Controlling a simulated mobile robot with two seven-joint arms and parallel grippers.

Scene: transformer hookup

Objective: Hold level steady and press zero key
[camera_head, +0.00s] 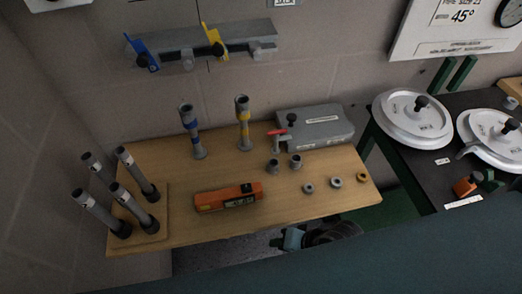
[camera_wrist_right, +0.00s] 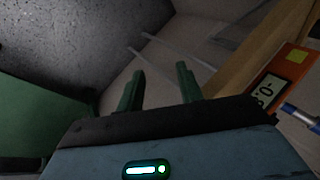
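The orange digital level (camera_head: 228,197) lies on the wooden table, near its front edge, with a small dark display on its face. It also shows at the right edge of the right wrist view (camera_wrist_right: 270,88), partly cut off, with a yellow patch near one end. I cannot tell which mark is the zero key. My right gripper (camera_wrist_right: 160,75) has its two green fingers apart with nothing between them, off to the side of the level and not touching it. In the head view, only a dark and light-blue arm part shows below the table's front edge. My left gripper is not in view.
The wooden table (camera_head: 290,205) also holds dark-ended tubes (camera_head: 95,212) at left, blue-banded (camera_head: 192,132) and yellow-banded (camera_head: 243,124) tubes, a grey case (camera_head: 315,127) and several small rings. A black table (camera_head: 400,160) with white lids stands right.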

